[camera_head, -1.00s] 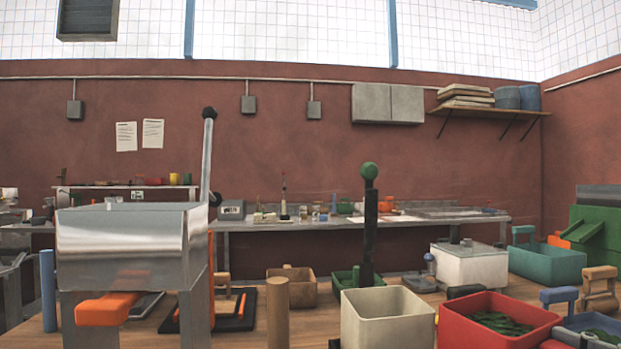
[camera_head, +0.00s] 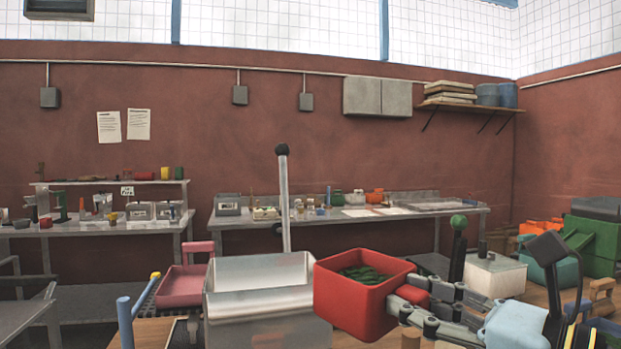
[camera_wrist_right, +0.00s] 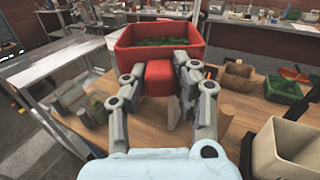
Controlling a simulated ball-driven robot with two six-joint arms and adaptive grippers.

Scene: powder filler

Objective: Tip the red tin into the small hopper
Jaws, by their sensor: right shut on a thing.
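The red tin (camera_head: 357,300) is an open square box with dark green pieces inside, and it is about upright. In the head view it is just right of the metal hopper (camera_head: 262,331), overlapping its right edge; the gap between them is unclear. My right gripper (camera_head: 408,294) is shut on the tin's red block handle (camera_wrist_right: 159,76). The right wrist view shows the fingers on both sides of the handle, with the tin (camera_wrist_right: 124,54) beyond. The hopper's open sloping mouth faces me, and a steel lever with a dark knob (camera_head: 282,149) rises behind it. My left gripper is out of view.
A pink tray (camera_head: 183,287) and a blue post (camera_head: 125,322) stand left of the hopper. A white box (camera_head: 495,276) and a teal crate (camera_head: 550,277) are to the right. A cream bin (camera_wrist_right: 262,150) shows at right in the wrist view.

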